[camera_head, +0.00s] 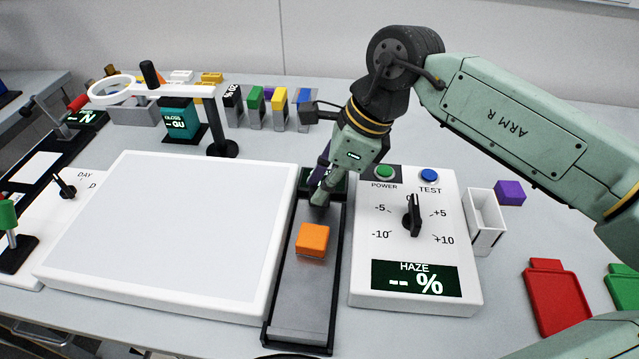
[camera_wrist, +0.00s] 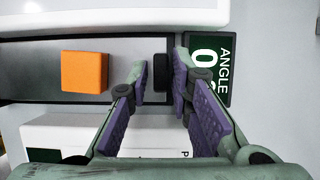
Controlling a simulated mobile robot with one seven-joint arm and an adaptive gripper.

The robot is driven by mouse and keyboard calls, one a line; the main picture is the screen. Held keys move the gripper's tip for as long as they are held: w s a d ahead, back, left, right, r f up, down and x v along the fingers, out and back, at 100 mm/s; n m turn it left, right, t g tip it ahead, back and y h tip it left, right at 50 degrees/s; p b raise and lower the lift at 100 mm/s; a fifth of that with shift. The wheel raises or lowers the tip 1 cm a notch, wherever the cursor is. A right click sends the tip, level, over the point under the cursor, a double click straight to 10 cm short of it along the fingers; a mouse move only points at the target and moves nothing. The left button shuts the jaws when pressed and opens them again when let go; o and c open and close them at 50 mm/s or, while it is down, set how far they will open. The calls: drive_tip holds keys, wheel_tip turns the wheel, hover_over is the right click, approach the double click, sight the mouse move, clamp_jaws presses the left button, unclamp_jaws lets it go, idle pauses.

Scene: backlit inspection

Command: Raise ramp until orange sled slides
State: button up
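The ramp (camera_head: 300,305) is a long dark-framed grey track between a white panel and the haze meter. It appears to lie flat. The orange sled (camera_head: 312,239), a small block, rests on it around the middle; it also shows left of my fingers in the wrist view (camera_wrist: 84,72). My gripper (camera_head: 320,190) is over the far end of the ramp. In the wrist view its purple-padded fingers (camera_wrist: 160,72) stand apart on either side of a small black tab (camera_wrist: 160,66), with narrow gaps visible. An ANGLE display (camera_wrist: 208,70) beside it reads 0, partly hidden by a finger.
The white light panel (camera_head: 170,230) lies left of the ramp. The haze meter (camera_head: 415,250), with dial and buttons, stands close on the right. Beyond it are a white open box (camera_head: 485,222), a purple cube (camera_head: 510,192) and a red tray (camera_head: 556,300). Several coloured holders stand behind.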

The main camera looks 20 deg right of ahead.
drive_tip(key=shift+x, duration=0.9)
drive_tip(key=shift+c, duration=0.2)
clamp_jaws()
